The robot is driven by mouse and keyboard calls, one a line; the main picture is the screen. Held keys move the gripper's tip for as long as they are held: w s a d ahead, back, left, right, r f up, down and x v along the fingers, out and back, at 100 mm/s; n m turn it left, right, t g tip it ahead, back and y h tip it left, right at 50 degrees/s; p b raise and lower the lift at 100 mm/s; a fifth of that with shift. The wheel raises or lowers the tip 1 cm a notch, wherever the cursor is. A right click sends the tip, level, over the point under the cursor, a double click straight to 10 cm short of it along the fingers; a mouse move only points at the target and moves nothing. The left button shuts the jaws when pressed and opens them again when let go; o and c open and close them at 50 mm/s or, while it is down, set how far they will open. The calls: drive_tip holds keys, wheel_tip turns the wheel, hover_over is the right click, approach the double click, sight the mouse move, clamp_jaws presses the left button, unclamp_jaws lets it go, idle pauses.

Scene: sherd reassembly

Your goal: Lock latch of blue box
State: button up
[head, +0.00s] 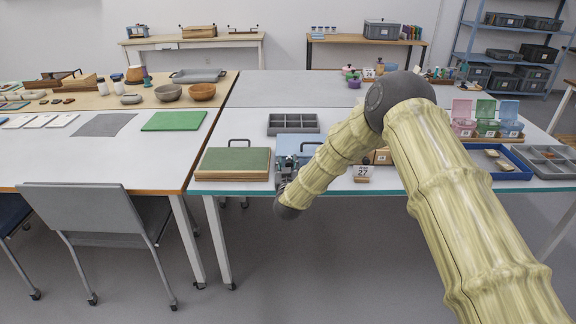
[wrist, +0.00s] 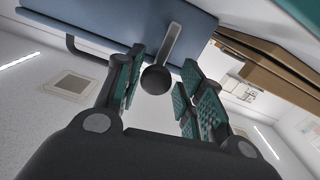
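The blue box (head: 288,142) stands on the white table, partly hidden behind my arm in the head view. In the wrist view its blue face (wrist: 110,22) fills the top. A grey lever latch (wrist: 173,42) with a dark round knob (wrist: 155,80) sticks out from the box. My gripper (wrist: 158,88) is open, with one green-padded finger on each side of the knob. Neither finger clearly touches it. In the head view my gripper (head: 285,175) is at the box's front, near the table edge, and its fingers are too small to read there.
A green-topped wooden case (head: 232,163) lies left of the box. A grey compartment tray (head: 293,123) is behind it. A number card (head: 362,172) and small lidded boxes (head: 487,125) are to the right. A brown wooden thing (wrist: 265,65) shows close by in the wrist view.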

drive_tip(key=c, duration=0.6)
drive_tip(key=shift+d+m+b, duration=0.2)
drive_tip(key=shift+m+b, duration=0.1)
drive_tip(key=shift+b, duration=0.05)
clamp_jaws()
drive_tip(key=shift+d+m, duration=0.1)
drive_tip(key=shift+m, duration=0.3)
drive_tip(key=o, duration=1)
unclamp_jaws()
drive_tip(key=shift+o, duration=0.2)
drive_tip(key=shift+s, duration=0.1)
drive_tip(key=s, duration=1.2)
drive_tip(key=shift+w, duration=0.1)
